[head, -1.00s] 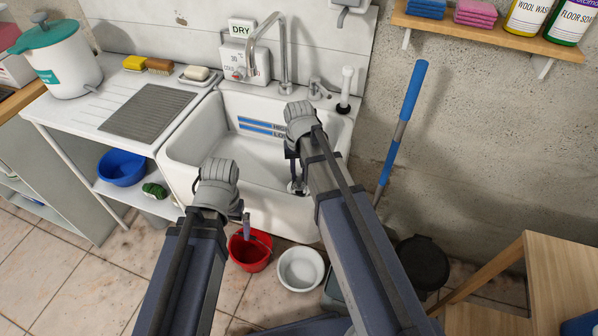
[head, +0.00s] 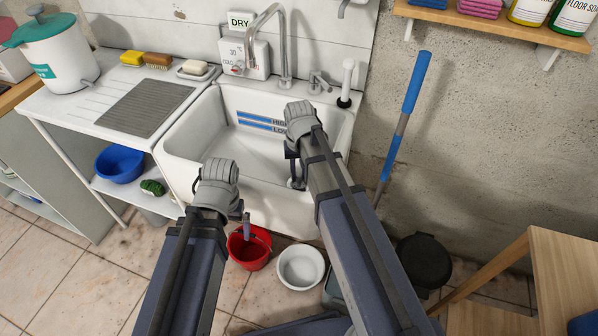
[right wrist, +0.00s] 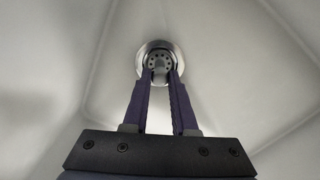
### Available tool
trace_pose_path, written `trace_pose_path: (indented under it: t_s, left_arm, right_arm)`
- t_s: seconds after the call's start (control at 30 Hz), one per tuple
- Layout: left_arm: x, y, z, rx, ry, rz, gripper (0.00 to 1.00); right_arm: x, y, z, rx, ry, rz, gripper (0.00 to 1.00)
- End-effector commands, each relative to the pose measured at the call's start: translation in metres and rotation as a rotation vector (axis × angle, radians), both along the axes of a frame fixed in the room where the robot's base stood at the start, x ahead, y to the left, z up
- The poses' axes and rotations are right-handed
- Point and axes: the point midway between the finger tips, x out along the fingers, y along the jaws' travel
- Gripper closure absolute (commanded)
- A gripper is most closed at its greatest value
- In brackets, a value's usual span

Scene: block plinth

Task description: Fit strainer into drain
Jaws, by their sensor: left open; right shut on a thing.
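The strainer (right wrist: 159,63), a small round grey piece with dark holes, is in the right wrist view between my right fingertips (right wrist: 160,74). My right gripper is shut on it. The metal ring of the drain (right wrist: 158,44) shows around the strainer in that view; I cannot tell whether the strainer is seated in it or held above it. In the head view my right gripper (head: 295,183) is inside the white sink (head: 190,150), near its front wall, and my arm hides part of the basin. My left gripper (head: 246,218) is open and empty in front of the sink.
A tap (head: 283,45) rises behind the sink. A red bucket (head: 249,252) and a white bowl (head: 300,267) stand on the floor below. A draining board (head: 147,108) is at the left, and a blue-handled pole (head: 411,90) leans at the right. The left of the basin is clear.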

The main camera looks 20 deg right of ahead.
Motion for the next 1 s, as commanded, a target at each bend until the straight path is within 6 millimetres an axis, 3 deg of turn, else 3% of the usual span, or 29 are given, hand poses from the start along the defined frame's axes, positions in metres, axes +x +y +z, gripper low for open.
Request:
trace_pose_path:
  t_s: [0.33, 0.37, 0.4, 0.63, 0.83, 1.0]
  left_arm:
    - [0.0, 0.0, -0.0049, 0.0, 0.0, 0.0, 0.0]
    - [0.0, 0.0, -0.0049, 0.0, 0.0, 0.0, 0.0]
    - [0.0, 0.0, -0.0049, 0.0, 0.0, 0.0, 0.0]
    - [0.0, 0.0, -0.0049, 0.0, 0.0, 0.0, 0.0]
    - [0.0, 0.0, -0.005, 0.0, 0.0, 0.0, 0.0]
    - [0.0, 0.0, -0.005, 0.0, 0.0, 0.0, 0.0]
  right_arm:
    - [0.0, 0.0, -0.005, 0.0, 0.0, 0.0, 1.0]
    - [0.0, 0.0, -0.005, 0.0, 0.0, 0.0, 0.71]
    - [0.0, 0.0, -0.005, 0.0, 0.0, 0.0, 0.66]
    - [0.0, 0.0, -0.005, 0.0, 0.0, 0.0, 0.41]
    - [0.0, 0.0, -0.005, 0.0, 0.0, 0.0, 0.38]
    - [0.0, 0.0, -0.005, 0.0, 0.0, 0.0, 0.19]
